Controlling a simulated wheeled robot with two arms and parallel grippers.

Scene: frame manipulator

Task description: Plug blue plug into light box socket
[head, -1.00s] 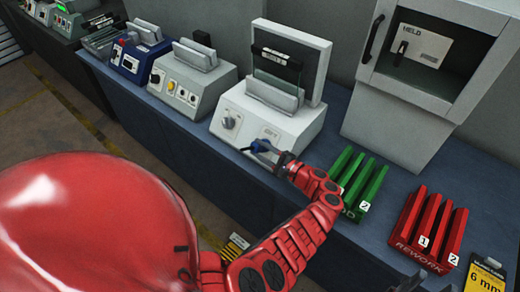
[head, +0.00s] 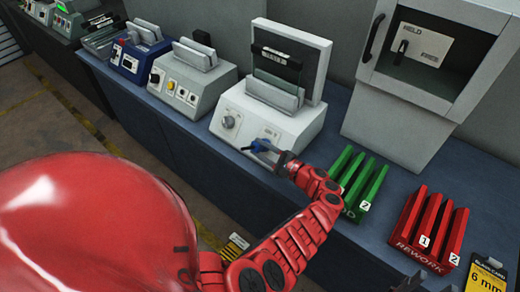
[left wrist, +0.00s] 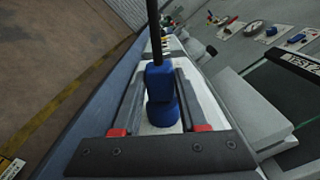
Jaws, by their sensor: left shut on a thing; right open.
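The blue plug (head: 261,146) is at the front of the white light box (head: 250,128), near its lower right front face. My left gripper (head: 272,153) is shut on the plug. In the left wrist view, the blue plug (left wrist: 161,88) sits between the two dark fingers of my left gripper (left wrist: 158,118), with a dark cable or rod running up from it. The socket is hidden, and I cannot tell whether the plug touches or enters it. A dark piece at the bottom edge of the head view, likely my right gripper (head: 409,284), shows only in part.
A green rack (head: 372,186) and a red REWORK rack (head: 427,228) stand right of the light box. A grey cabinet (head: 425,75) is behind them. Grey (head: 187,83) and blue (head: 138,60) devices stand to the left. The dark bench front edge is close to my arm.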

